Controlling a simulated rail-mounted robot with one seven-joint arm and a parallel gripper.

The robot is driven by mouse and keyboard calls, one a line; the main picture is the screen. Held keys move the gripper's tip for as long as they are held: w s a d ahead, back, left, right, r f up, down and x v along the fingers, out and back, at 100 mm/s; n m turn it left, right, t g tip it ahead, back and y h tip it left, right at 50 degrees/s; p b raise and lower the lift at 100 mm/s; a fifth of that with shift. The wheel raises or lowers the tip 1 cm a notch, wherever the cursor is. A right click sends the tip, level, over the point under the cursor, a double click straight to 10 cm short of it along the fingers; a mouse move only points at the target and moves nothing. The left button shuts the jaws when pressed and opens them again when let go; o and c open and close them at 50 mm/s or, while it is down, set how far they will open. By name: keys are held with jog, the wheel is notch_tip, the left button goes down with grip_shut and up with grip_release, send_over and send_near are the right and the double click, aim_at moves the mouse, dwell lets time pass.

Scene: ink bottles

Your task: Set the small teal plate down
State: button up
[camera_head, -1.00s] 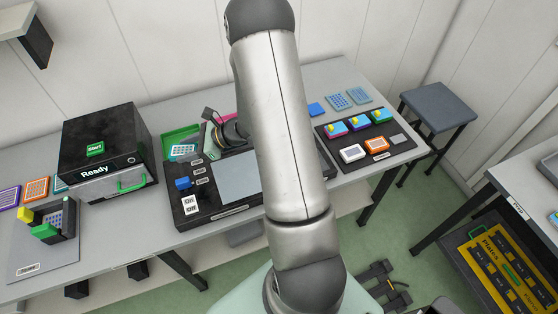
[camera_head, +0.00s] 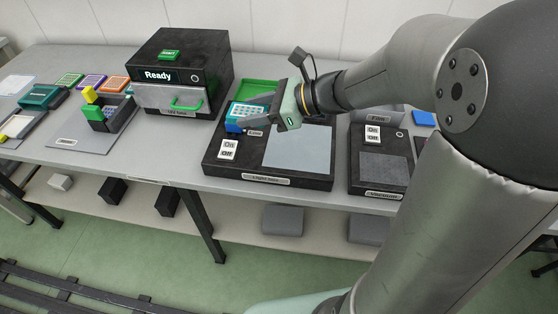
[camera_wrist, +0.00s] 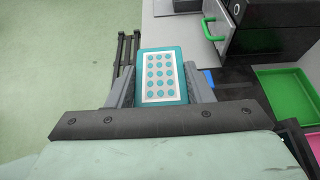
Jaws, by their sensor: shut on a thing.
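The small teal plate (camera_head: 248,111) has a white face with a grid of teal dots. In the head view it is above or at the left rear of the light box (camera_head: 230,172); I cannot tell how much gap is under it. My gripper (camera_head: 256,121) is shut on this plate. The wrist view shows the plate (camera_wrist: 159,76) between the two grey fingers of my gripper (camera_wrist: 160,88), one on each side. The plate's lower edge is hidden by the gripper body.
A black machine reading "Ready" (camera_head: 177,58) stands left of the light box. A green tray (camera_head: 254,88) lies behind the plate. A blue block (camera_head: 234,127) is near the plate. A vacuum station (camera_head: 383,167) is to the right. Bare table shows left of the light box (camera_head: 178,160).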

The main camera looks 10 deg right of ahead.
jog(key=shift+s+a+f, duration=0.25)
jog(key=shift+s+a, duration=0.05)
jog(key=shift+a, duration=0.2)
jog(key=w+d+f, duration=0.2)
jog(key=d+f, duration=0.1)
jog(key=d, duration=0.5)
jog(key=b, duration=0.1)
send_over(305, 146)
jog(key=a, duration=0.1)
notch_tip(305, 146, down, 5)
jog(key=shift+a+f, duration=0.1)
jog(key=shift+d+f, duration=0.3)
jog(key=shift+f, duration=0.05)
jog(key=shift+w+d+f, duration=0.1)
jog(key=shift+d+f, duration=0.05)
jog(key=shift+f, duration=0.8)
jog(key=shift+d+f, duration=0.1)
jog(key=shift+f, duration=0.8)
jog(key=shift+f+b, duration=0.2)
jog(key=shift+b, duration=0.15)
jog(key=o, duration=1)
